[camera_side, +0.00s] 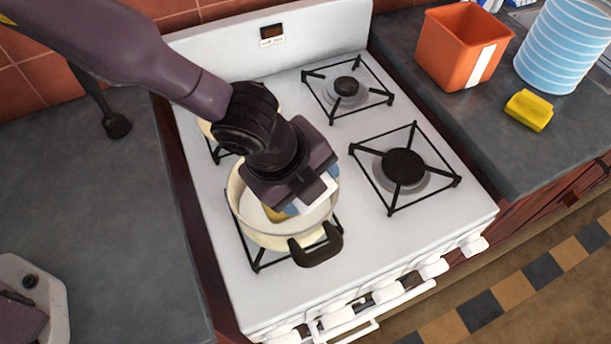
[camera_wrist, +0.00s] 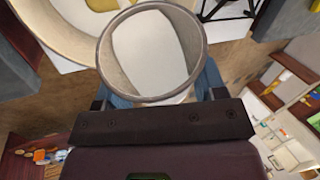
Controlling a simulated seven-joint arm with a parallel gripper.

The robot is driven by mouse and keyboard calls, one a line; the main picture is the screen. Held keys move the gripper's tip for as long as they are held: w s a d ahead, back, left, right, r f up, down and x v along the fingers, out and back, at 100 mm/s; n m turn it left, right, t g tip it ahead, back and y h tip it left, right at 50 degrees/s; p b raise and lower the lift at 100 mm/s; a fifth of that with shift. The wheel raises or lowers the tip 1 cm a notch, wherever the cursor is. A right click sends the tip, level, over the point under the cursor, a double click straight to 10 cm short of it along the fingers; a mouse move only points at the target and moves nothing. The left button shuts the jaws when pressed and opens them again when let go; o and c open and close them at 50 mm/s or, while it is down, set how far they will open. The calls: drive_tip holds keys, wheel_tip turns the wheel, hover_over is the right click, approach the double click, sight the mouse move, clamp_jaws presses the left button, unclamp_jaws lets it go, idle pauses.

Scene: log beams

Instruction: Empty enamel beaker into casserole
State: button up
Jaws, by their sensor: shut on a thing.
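The casserole (camera_side: 262,236), cream with a black handle, sits on the front left burner. It also shows at the top left of the wrist view (camera_wrist: 60,38). Something yellow (camera_side: 277,214) is inside it, partly hidden by my gripper. My gripper (camera_side: 300,200) is over the casserole, low and tilted. It is shut on the enamel beaker (camera_wrist: 150,50), whose round grey rim and pale inside fill the upper middle of the wrist view. I see no distinct contents in the beaker. In the side view my gripper hides most of the beaker.
Another cream pot (camera_side: 266,97) stands on the back left burner, partly behind my arm. The right burners (camera_side: 403,166) are bare. An orange bin (camera_side: 455,50), a blue striped container (camera_side: 562,45) and a yellow sponge (camera_side: 529,110) stand on the right counter.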

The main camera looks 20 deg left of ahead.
drive_tip(key=shift+a+f+h, duration=0.1)
drive_tip(key=shift+h, duration=0.3)
drive_tip(key=shift+w+a+f+n+g+h, duration=0.2)
drive_tip(key=shift+g+h, duration=0.15)
drive_tip(key=shift+h, duration=0.3)
drive_tip(key=shift+w+a+f+n+g+h, duration=0.1)
drive_tip(key=shift+a+n+g+h, duration=0.2)
drive_tip(key=shift+h, duration=0.35)
idle(2.1)
drive_tip(key=shift+s+d, duration=0.15)
drive_tip(key=shift+d, duration=0.05)
drive_tip(key=shift+d+r+m+y, duration=0.2)
drive_tip(key=shift+m+y, duration=0.1)
drive_tip(key=shift+y, duration=0.2)
drive_tip(key=shift+s+t+y, duration=0.1)
drive_tip(key=shift+t+y, duration=0.25)
drive_tip(key=shift+y, duration=0.05)
